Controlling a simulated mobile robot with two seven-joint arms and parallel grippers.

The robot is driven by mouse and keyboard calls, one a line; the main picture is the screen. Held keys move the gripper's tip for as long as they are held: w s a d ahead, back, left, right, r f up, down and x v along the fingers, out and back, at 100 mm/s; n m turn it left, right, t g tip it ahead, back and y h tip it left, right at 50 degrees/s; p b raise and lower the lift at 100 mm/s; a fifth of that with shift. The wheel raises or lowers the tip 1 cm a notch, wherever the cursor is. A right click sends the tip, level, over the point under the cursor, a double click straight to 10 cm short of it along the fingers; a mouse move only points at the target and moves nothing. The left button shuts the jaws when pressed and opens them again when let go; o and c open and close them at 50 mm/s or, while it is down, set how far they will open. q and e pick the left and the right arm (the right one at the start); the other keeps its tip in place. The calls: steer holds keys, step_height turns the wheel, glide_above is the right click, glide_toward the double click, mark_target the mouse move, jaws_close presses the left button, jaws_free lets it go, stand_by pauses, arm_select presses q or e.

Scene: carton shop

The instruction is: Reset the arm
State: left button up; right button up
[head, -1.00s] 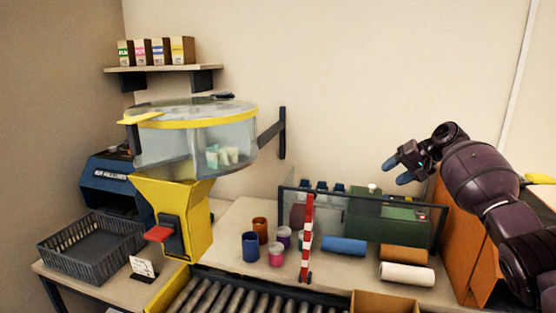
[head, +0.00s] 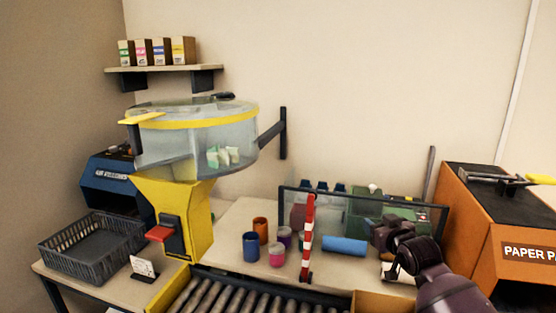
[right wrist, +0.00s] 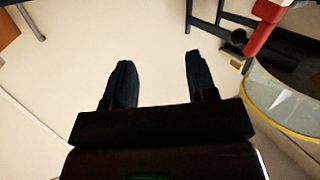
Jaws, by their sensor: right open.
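My right gripper (head: 388,245) is low at the right of the head view, in front of the glass-fronted case. My dark right arm reaches up to it from the bottom right. In the right wrist view its two dark fingers (right wrist: 159,62) stand apart with nothing between them, against a pale surface. It touches nothing that I can make out. My left gripper is not in view.
The glass case (head: 436,212), blue roll (head: 345,245) and orange paper machine (head: 470,215) are close by. A red-and-white striped post (head: 308,240), small pots (head: 250,247), roller conveyor (head: 215,298) and yellow hopper (head: 200,215) lie leftward. Wall space above is clear.

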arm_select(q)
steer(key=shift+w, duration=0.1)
arm_select(e)
steer(key=s+f+g+h, duration=0.1)
steer(key=s+f, duration=0.8)
steer(key=s, duration=0.4)
steer(key=s+f+m+g+h, duration=0.1)
steer(key=s+f, duration=0.8)
steer(key=s, duration=0.5)
steer(key=s+d+f+m+g+h, duration=0.1)
steer(key=s+f+g, duration=0.1)
steer(key=s+f, duration=0.7)
steer(key=s, duration=0.5)
steer(key=shift+f, duration=0.25)
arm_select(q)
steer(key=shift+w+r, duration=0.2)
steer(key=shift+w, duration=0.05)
arm_select(e)
steer(key=shift+w+d, duration=0.1)
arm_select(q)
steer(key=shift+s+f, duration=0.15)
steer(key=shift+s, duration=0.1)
